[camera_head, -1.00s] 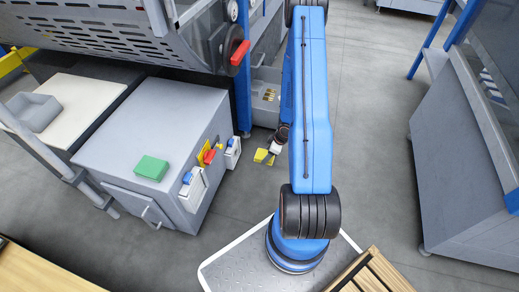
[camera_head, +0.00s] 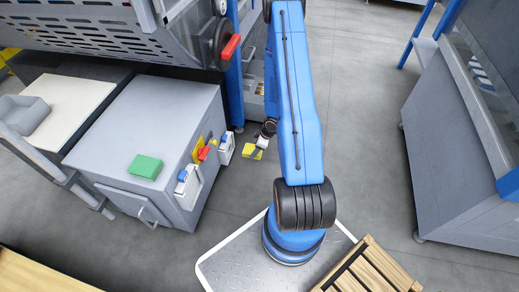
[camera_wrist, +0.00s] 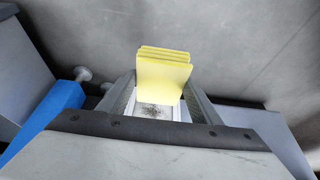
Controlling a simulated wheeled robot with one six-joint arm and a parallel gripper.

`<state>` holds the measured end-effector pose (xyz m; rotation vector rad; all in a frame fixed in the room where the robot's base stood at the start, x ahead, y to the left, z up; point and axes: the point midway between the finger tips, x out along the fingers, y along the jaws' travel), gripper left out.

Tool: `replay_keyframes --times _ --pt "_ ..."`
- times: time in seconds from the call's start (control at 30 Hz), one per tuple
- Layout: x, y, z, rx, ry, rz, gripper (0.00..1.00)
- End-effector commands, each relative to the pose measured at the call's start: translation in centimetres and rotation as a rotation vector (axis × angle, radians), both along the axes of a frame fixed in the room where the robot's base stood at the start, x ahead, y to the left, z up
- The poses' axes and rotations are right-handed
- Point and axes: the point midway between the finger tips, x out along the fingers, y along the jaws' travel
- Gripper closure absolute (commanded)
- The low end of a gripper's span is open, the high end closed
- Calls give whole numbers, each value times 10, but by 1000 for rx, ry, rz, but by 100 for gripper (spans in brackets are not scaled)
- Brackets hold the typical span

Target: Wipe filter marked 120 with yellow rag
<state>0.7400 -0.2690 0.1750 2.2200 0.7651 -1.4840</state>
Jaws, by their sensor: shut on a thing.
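My gripper (camera_head: 260,146) hangs low over the floor, to the right of the grey cabinet. It is shut on the yellow rag (camera_wrist: 162,75), a folded block that sticks out past the fingertips in the wrist view. The rag also shows as a small yellow patch (camera_head: 252,152) in the head view. The rag seems to touch nothing but the gripper. I cannot make out a filter marked 120 in either view.
The grey cabinet (camera_head: 150,120) bears a green block (camera_head: 145,166) on top and has small white boxes (camera_head: 188,187) on its right side. A red-handled machine (camera_head: 90,35) stands behind. A wooden pallet (camera_head: 370,268) is at lower right. Floor (camera_head: 355,150) right of my arm is clear.

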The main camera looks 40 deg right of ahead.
Motion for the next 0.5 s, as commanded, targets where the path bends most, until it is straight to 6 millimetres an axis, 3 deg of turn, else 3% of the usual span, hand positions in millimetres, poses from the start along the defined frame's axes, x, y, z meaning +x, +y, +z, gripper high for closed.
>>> replay_keyframes --times 0.5 --pt "37 30 -16 1 1 0 64"
